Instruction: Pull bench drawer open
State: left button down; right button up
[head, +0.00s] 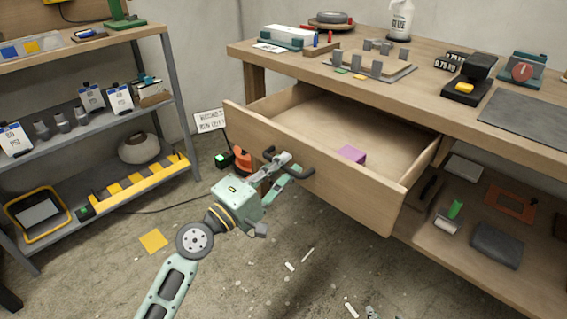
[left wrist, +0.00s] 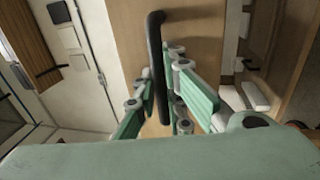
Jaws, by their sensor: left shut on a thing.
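The wooden bench drawer (head: 325,180) stands well out from the workbench (head: 400,85), with its inside in view. A purple block (head: 351,154) lies in it. A dark bar handle (head: 300,172) is on the drawer's front. My left gripper (head: 284,165) is at the handle, its fingers shut on it. In the left wrist view the dark handle (left wrist: 156,60) runs between the green fingers of my left gripper (left wrist: 165,98), in front of the wooden drawer front (left wrist: 195,40). My right gripper is in neither view.
A grey shelf rack (head: 170,80) with bins and parts stands at the left. A lower bench shelf (head: 445,240) holds several items. An orange object (head: 242,160) is on the floor behind my gripper. The concrete floor in front has small scraps and a yellow sheet (head: 153,241).

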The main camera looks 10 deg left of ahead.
pick_arm(q)
jog(key=c, duration=2.1)
grip_release()
jog(key=v, duration=1.2)
jog(key=shift+f, duration=0.1)
